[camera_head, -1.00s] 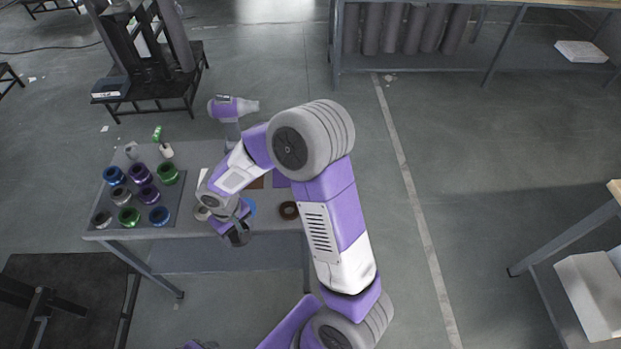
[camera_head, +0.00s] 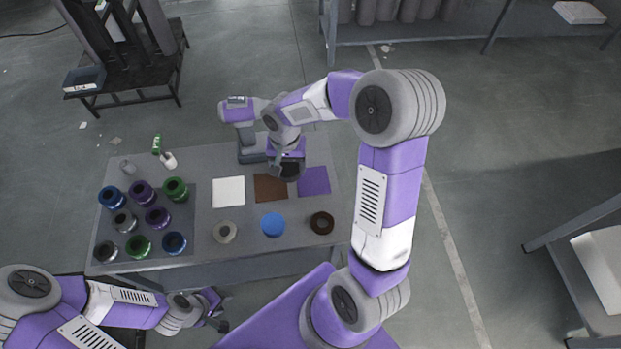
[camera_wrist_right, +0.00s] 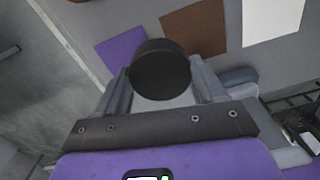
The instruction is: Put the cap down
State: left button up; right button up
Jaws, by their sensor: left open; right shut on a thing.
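My right gripper (camera_head: 287,160) is shut on a black round cap (camera_head: 291,173), above the back of the table near the brown square (camera_head: 270,189). In the right wrist view the cap (camera_wrist_right: 160,68) sits between the two fingers of the right gripper (camera_wrist_right: 160,88), apart from the squares. A purple square (camera_head: 315,182) and a white square (camera_head: 229,192) lie either side of the brown one. A grey cap (camera_head: 225,232), a blue cap (camera_head: 272,224) and a dark brown ring-shaped cap (camera_head: 322,222) lie along the front. My left gripper (camera_head: 217,309) is open and empty, before the table's front edge.
Several coloured jars stand on a dark mat (camera_head: 187,232) at the table's left. A black stand (camera_head: 120,55) is behind left.

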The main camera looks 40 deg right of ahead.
aim_at(313, 181)
jog(key=s+d+m+b, duration=0.2)
jog(key=d+m, duration=0.5)
notch_tip(313, 181, down, 8)
jog(key=shift+a+f+b, duration=0.1)
jog(key=shift+f+b, duration=0.1)
jog(key=shift+b, duration=0.75)
jog(key=shift+f, duration=0.15)
jog(key=o, duration=1.2)
jog(key=shift+c, duration=0.2)
